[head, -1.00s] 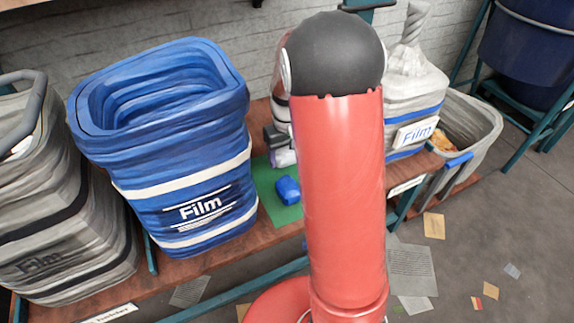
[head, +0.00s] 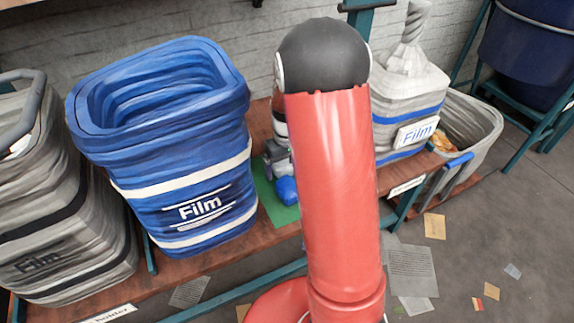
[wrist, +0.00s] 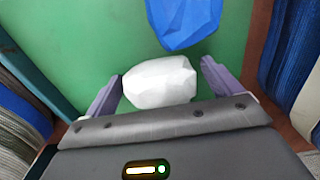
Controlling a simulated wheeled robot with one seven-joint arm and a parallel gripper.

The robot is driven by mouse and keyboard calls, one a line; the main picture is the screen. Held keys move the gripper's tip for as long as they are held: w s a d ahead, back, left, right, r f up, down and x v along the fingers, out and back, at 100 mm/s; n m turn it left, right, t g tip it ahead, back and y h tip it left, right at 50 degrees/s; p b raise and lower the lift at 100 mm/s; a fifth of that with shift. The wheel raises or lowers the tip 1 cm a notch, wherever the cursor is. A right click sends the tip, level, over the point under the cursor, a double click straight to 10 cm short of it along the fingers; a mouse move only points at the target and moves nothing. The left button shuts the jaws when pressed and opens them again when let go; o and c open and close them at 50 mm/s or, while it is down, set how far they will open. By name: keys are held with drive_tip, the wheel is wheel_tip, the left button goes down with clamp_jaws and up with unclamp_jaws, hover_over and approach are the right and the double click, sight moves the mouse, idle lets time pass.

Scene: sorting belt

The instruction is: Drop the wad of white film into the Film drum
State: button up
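The wad of white film (wrist: 160,84) lies on the green mat (wrist: 80,35) in the wrist view, between the two purple fingers of my gripper (wrist: 164,86). The fingers are apart, with a gap showing on the right of the wad; my gripper looks open. In the head view my gripper (head: 277,158) is low over the mat, partly hidden by my red arm, and I cannot make out the wad there. A large blue drum (head: 190,150) with a white Film label stands left of the mat, its top open.
A blue crumpled lump (wrist: 186,18) lies just beyond the wad. A grey container (head: 60,230) at far left and a tied grey bag-like one (head: 410,95) at right also read Film. A grey bin (head: 475,135) stands further right. Paper scraps litter the floor.

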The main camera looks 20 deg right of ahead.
wheel_tip(320, 180, up, 11)
drive_tip(key=shift+p, duration=0.45)
drive_tip(key=shift+o, duration=0.4)
drive_tip(key=shift+r, duration=0.4)
drive_tip(key=b, duration=0.4)
hover_over(287, 162)
drive_tip(key=f, duration=0.4)
drive_tip(key=shift+w+d, duration=0.1)
drive_tip(key=shift+d, duration=0.1)
drive_tip(key=f, duration=0.4)
drive_tip(key=f+b, duration=0.1)
drive_tip(key=f, duration=0.2)
drive_tip(key=shift+w+a+f, duration=0.2)
drive_tip(key=shift+f, duration=0.2)
drive_tip(key=c, duration=1.1)
